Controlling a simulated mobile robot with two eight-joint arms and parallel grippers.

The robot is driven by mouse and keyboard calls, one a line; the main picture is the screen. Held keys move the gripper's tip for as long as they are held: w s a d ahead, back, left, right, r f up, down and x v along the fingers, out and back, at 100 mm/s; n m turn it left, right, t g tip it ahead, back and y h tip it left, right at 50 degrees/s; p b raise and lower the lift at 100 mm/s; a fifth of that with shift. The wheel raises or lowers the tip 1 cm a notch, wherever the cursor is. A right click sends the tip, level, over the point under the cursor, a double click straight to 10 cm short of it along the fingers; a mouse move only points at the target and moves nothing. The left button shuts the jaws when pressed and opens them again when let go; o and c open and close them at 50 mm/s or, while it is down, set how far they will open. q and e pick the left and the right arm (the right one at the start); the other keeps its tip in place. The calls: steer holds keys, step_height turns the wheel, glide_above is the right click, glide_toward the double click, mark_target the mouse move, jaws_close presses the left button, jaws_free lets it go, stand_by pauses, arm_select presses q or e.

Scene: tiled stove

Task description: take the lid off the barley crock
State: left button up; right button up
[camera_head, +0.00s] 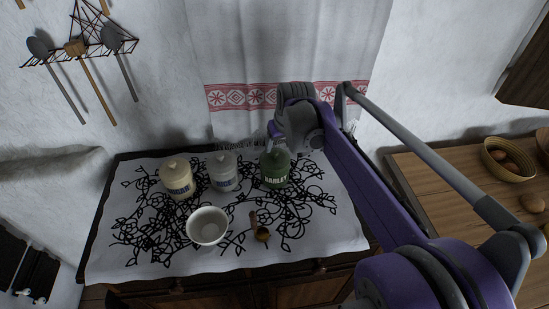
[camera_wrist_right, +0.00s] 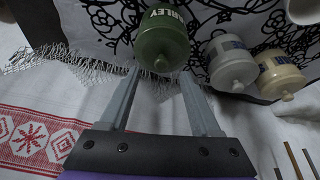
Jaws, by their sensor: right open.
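The barley crock (camera_head: 275,177) is green with white lettering reading BARLEY. It stands upright at the right of a row of three crocks. Its green lid (camera_head: 274,156) with a small knob is on, partly behind my right gripper (camera_head: 277,136). In the right wrist view, the crock (camera_wrist_right: 160,17) shows upside down, with the lid (camera_wrist_right: 160,44) and knob toward my fingers. My right gripper (camera_wrist_right: 159,77) is open and empty. Its fingertips lie to either side of the knob; I cannot tell whether they are level with it. My left gripper is not in view.
A grey crock (camera_head: 223,175) and a cream crock (camera_head: 177,180) stand left of it. A white bowl (camera_head: 207,226) and a wooden spoon (camera_head: 260,232) lie in front on the patterned cloth (camera_head: 130,240). A white curtain (camera_head: 285,45) hangs close behind.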

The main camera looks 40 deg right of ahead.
mark_target(275, 152)
steer(key=x, duration=0.5)
steer(key=shift+w+f, duration=0.1)
steer(key=shift+w, duration=0.2)
jaws_close()
